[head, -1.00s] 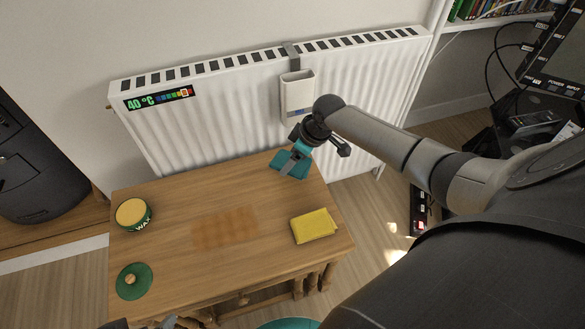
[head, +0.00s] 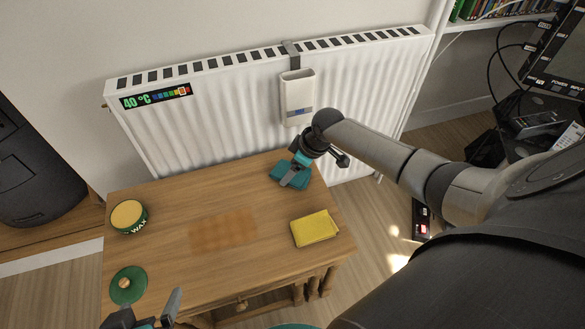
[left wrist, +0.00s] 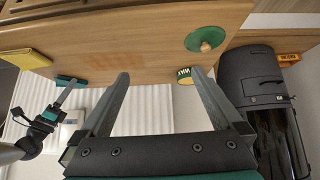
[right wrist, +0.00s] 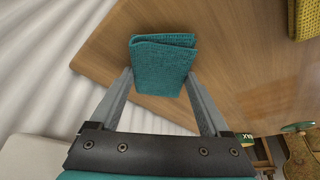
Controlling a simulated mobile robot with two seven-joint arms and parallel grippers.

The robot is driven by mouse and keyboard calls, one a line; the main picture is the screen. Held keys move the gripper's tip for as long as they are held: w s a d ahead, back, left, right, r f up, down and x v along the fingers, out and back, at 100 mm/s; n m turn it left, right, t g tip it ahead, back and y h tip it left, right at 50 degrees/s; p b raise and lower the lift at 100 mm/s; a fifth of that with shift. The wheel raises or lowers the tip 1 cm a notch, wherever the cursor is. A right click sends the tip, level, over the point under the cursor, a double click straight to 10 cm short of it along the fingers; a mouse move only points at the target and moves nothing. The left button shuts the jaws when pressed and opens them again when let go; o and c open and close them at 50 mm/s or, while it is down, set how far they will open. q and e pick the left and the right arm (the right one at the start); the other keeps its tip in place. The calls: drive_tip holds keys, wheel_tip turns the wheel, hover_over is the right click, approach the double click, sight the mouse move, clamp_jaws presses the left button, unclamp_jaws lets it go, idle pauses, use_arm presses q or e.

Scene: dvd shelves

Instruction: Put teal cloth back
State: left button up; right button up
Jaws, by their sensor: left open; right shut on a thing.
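The teal cloth (head: 279,171) is a folded piece at the back right corner of the wooden table (head: 170,262), by the radiator. My right gripper (head: 291,179) is shut on it from the radiator side. In the right wrist view the cloth (right wrist: 163,68) sits between the two fingertips, over or on the tabletop; I cannot tell whether it touches the wood. My left gripper (head: 150,312) is open and empty near the table's front left side. Its spread fingers also show in the left wrist view (left wrist: 160,80), with nothing between them.
A yellow cloth (head: 315,229) lies at the table's right. An open wax tin (head: 129,217) and its green lid (head: 127,285) are at the left. A white holder (head: 297,98) hangs on the radiator (head: 225,110). The table's middle has an orange-brown patch (head: 222,230).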

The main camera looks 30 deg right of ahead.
drive_tip(key=shift+f, duration=0.15)
drive_tip(key=o, duration=1.4)
use_arm(q)
drive_tip(key=shift+w+d, duration=0.1)
drive_tip(key=shift+d, duration=0.05)
use_arm(e)
drive_tip(key=shift+o, duration=0.2)
drive_tip(key=shift+s+d+r+p, duration=0.1)
drive_tip(key=shift+s+r+p, duration=0.1)
drive_tip(key=shift+r+p, duration=0.35)
drive_tip(key=shift+p+v, duration=0.4)
drive_tip(key=shift+v, duration=0.6)
use_arm(q)
drive_tip(key=s+a+g+y, duration=0.2)
drive_tip(key=s+a+g, duration=0.1)
drive_tip(key=s+a, duration=0.1)
use_arm(e)
drive_tip(key=shift+r, duration=0.35)
use_arm(q)
wheel_tip(320, 180, down, 10)
drive_tip(key=s+g+p, duration=0.1)
drive_tip(key=p, duration=0.4)
drive_tip(key=shift+s+g, duration=0.2)
drive_tip(key=shift+g, duration=0.2)
use_arm(e)
drive_tip(key=v, duration=0.8)
drive_tip(key=shift+r, duration=0.2)
